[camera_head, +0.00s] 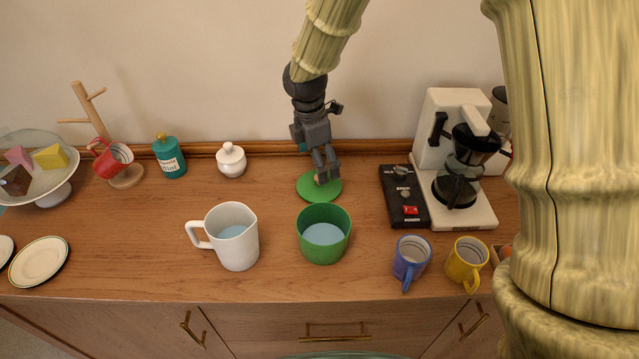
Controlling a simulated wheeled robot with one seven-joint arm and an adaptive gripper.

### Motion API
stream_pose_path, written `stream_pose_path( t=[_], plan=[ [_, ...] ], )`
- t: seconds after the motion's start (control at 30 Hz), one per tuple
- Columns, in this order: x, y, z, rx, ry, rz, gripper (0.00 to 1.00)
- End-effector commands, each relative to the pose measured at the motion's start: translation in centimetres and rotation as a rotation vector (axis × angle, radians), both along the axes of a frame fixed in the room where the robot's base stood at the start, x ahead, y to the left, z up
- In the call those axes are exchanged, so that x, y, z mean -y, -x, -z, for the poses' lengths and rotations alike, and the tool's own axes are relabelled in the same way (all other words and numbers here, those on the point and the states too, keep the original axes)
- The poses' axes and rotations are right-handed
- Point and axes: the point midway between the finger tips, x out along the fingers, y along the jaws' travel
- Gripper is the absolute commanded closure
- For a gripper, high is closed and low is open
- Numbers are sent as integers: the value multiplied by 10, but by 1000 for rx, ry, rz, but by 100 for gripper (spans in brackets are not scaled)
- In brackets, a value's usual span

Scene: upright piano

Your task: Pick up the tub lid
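The tub lid is a flat green disc (308,193) lying on the wooden top behind the green tub. A small pale part, perhaps its knob, shows near its middle. My gripper (326,181) points down over the lid, with its fingertips at the pale part. The fingers hide some of the lid, and I cannot tell whether they touch or grip it. The green tub (325,246) stands upright and open in front of the lid, with something light blue inside.
A white jug (238,251) stands left of the tub. Blue (411,262) and yellow (466,261) mugs stand to the right. A black switch panel (398,186) and a coffee maker (480,212) are right of the lid. A white sugar pot (231,160) stands back left. The wall is close behind.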

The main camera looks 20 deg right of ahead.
Motion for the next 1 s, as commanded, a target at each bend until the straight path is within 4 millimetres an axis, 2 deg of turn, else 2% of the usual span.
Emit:
stream_pose_path(
  t=[0.27, 0.63, 1.0],
  plan=[
    [1, 0, 14, -2, 1, 1, 0],
    [4, -1, 52, -2, 1, 3, 0],
    [5, -1, 59, 0, 0, 3, 0]
  ],
)
